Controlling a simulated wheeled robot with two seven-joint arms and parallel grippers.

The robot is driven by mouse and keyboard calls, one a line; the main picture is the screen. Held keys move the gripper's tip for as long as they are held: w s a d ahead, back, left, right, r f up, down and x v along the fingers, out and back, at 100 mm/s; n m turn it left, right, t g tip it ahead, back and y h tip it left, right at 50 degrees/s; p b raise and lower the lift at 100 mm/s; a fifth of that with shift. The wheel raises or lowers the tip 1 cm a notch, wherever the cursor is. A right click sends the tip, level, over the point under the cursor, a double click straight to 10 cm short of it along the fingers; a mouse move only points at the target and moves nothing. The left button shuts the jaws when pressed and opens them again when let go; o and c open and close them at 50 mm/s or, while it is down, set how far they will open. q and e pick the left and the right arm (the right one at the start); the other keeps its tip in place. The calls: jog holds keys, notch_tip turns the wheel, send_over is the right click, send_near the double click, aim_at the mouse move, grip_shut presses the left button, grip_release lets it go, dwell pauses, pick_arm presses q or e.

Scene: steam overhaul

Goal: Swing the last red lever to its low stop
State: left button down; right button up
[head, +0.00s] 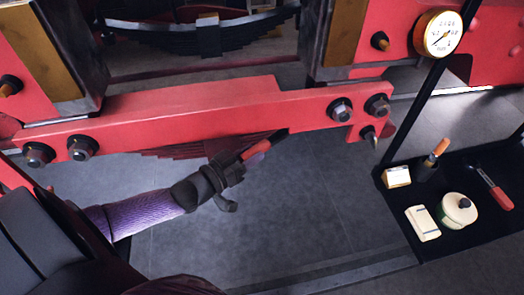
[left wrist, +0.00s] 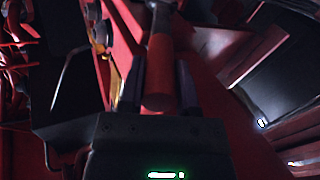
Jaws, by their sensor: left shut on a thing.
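The red lever (head: 257,150) shows in the head view just under the long red beam, with a red grip and a dark end slanting up to the right. My left gripper (head: 240,163) reaches in from the left, below the beam, and is shut on the lever's red grip. In the left wrist view the red grip (left wrist: 160,65) lies between the two dark fingers of my left gripper (left wrist: 160,88), and its dark shaft runs away from me. Where the lever joins its pivot is hard to make out. My right gripper is not in view.
The red beam (head: 200,105) with large bolts crosses above my gripper. A round gauge (head: 437,34) is at the upper right. A black tray (head: 455,235) at the right holds a white tin (head: 457,210), small boxes and a red-handled tool (head: 490,186). The grey floor below is clear.

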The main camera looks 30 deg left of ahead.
pick_arm(q)
jog(key=c, duration=0.7)
grip_release()
jog(key=shift+c, duration=0.2)
jog(key=o, duration=0.4)
jog(key=shift+w+a, duration=0.1)
jog(key=shift+a, duration=0.15)
jog(key=shift+d, duration=0.15)
jog(key=p+v, duration=0.1)
jog(key=v, duration=0.9)
